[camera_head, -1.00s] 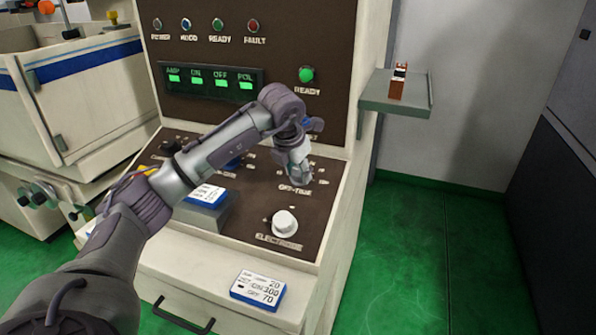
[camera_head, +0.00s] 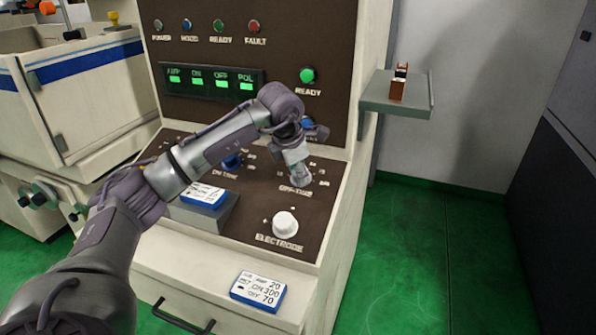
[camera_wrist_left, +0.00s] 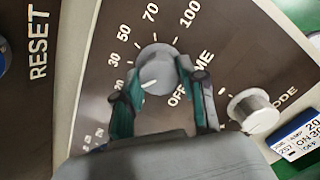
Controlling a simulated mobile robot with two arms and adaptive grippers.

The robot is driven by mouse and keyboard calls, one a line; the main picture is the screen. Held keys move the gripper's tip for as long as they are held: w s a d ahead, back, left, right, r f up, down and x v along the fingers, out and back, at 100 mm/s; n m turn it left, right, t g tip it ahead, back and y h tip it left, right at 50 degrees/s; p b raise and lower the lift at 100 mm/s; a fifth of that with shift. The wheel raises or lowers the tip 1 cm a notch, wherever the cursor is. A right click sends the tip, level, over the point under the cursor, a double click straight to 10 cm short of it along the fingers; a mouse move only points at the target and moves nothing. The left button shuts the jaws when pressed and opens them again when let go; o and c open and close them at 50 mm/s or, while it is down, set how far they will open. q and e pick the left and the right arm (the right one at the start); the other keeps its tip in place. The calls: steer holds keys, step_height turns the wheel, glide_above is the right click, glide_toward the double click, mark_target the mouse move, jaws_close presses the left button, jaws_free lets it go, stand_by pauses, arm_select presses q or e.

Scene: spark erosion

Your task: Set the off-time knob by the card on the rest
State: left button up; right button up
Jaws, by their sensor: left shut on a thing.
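My left gripper (camera_head: 299,180) is at the off-time knob on the sloped panel. In the left wrist view its two fingers (camera_wrist_left: 157,82) are closed on opposite sides of the round grey off-time knob (camera_wrist_left: 157,66). A white mark on the knob is toward its lower left; I cannot tell exactly which number it points at. Numbers 20, 30, 50, 70 and 100 run around the knob. A blue-edged card (camera_head: 203,194) lies on a grey sloped rest (camera_head: 222,218); its text is too small to read. My right gripper is not in view.
The white electrode knob (camera_head: 285,224) is just below. Another card (camera_head: 258,289) on the front ledge reads AMP 20, ON 300, OFF 70. A shelf (camera_head: 395,103) at right holds a small brown object (camera_head: 398,84). Green floor at right is clear.

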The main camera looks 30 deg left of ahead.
arm_select(q)
steer(key=o, duration=1)
steer(key=shift+o, duration=0.7)
steer(key=v, duration=1.2)
steer(key=shift+d+f, duration=0.1)
